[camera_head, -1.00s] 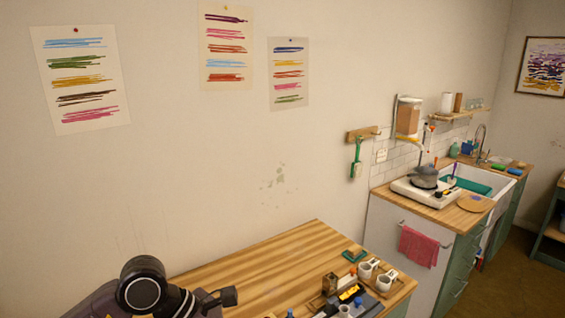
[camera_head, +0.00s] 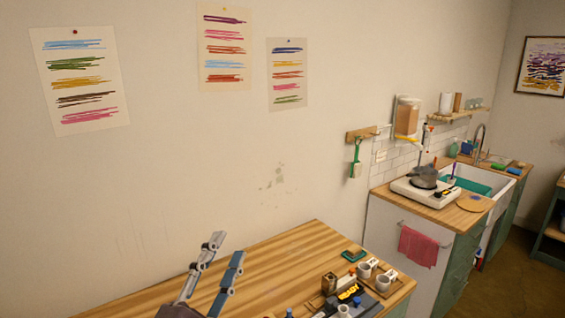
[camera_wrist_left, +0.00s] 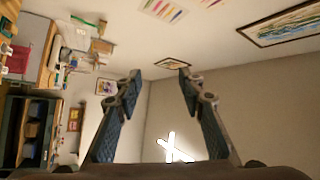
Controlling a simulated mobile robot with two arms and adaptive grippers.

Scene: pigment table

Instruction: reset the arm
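My left gripper (camera_head: 226,248) rises from the bottom edge of the head view, left of the middle. Its two fingers point up in front of the wooden table (camera_head: 262,262). In the left wrist view my left gripper (camera_wrist_left: 159,74) has its fingers spread apart, with nothing between them. The wrist view is turned on its side, showing the room's walls and pictures beyond the fingers. My right gripper is in neither view.
White mugs (camera_head: 366,269), a dark tray (camera_head: 372,301) and small bottles stand on the table's right part. The table's middle is bare. Farther right is a counter with a hotplate (camera_head: 425,189) and a sink (camera_head: 487,183).

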